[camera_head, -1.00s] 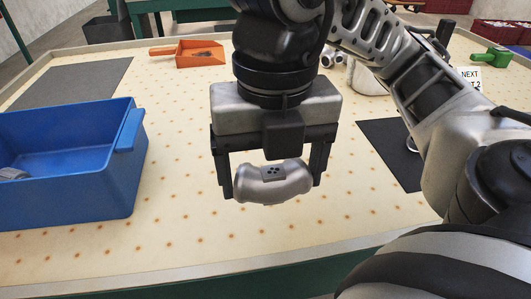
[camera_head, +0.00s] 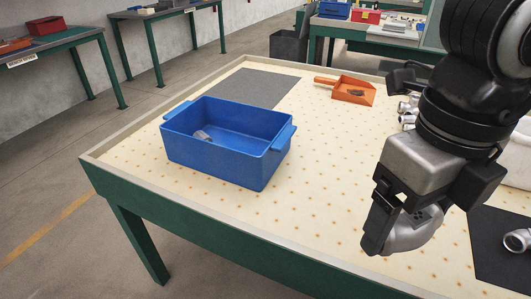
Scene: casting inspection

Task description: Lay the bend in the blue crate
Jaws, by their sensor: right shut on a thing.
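The blue crate (camera_head: 215,165) stands upright on the pegboard-like table top, left of centre, with its open top facing up. A small grey metal piece (camera_head: 203,134) lies inside it by the left wall; its shape is hard to make out. My right gripper (camera_head: 405,232) is at the right, well apart from the crate, shut on the grey metal bend (camera_head: 410,231). The bend hangs between the fingers above the table, partly hidden by the near finger. My left gripper is not in view.
An orange scoop (camera_head: 353,91) lies at the back. A grey mat (camera_head: 252,88) lies behind the crate, and a dark mat (camera_head: 497,262) with a metal fitting (camera_head: 518,240) is at the lower right. The table between crate and gripper is clear.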

